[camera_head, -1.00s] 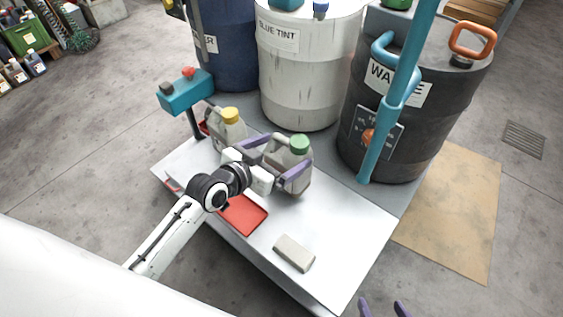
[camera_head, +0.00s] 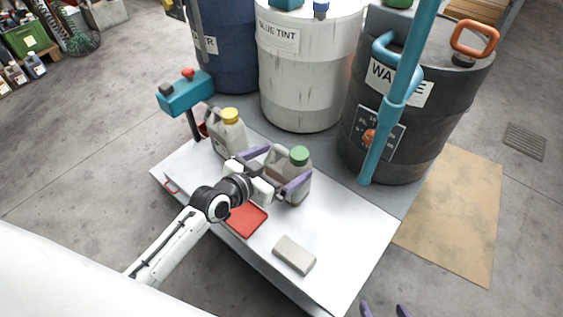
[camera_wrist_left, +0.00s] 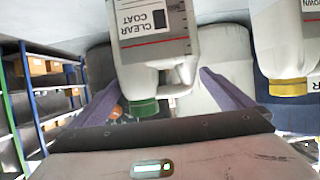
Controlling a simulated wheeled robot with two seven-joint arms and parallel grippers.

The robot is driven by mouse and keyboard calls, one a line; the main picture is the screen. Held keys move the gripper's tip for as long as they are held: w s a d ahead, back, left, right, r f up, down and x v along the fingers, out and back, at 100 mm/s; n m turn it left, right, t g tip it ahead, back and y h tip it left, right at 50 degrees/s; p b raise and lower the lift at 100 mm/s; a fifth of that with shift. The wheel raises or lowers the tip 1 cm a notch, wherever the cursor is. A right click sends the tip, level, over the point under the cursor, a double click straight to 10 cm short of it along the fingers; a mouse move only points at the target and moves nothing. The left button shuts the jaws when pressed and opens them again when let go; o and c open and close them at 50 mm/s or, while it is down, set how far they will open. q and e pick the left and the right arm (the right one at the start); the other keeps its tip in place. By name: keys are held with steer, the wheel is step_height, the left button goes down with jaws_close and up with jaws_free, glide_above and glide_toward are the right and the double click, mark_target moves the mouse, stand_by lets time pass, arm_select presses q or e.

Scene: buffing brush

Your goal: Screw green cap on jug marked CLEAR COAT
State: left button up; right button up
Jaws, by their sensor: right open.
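The jug marked CLEAR COAT (camera_wrist_left: 152,28) is a grey-beige jug; in the head view the jug (camera_head: 290,178) is at the back edge of the white table.
A yellow-capped jug (camera_head: 228,138) stands left of the green-capped one. A red tray (camera_head: 246,219) and a beige block (camera_head: 294,255) lie on the white table (camera_head: 345,225). A teal post (camera_head: 385,130) and large drums, including WASTE (camera_head: 430,110), stand behind.

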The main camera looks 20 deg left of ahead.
arm_select(q)
steer(key=shift+s+r, duration=0.1)
steer(key=shift+r, duration=0.1)
steer(key=p+v, duration=0.2)
steer(key=v, duration=0.9)
steer(key=shift+s+a, duration=0.2)
steer(key=shift+s, duration=0.15)
steer(key=shift+r, duration=0.1)
steer(key=s+d+f+n+g+y, duration=0.1)
steer(key=s+d+f+g, duration=0.3)
steer(key=s+f, duration=0.8)
steer(key=shift+s+d+n+y, duration=0.3)
steer(key=shift+s+d, duration=0.55)
steer(key=shift+s, duration=0.35)
steer(key=shift+f, duration=0.15)
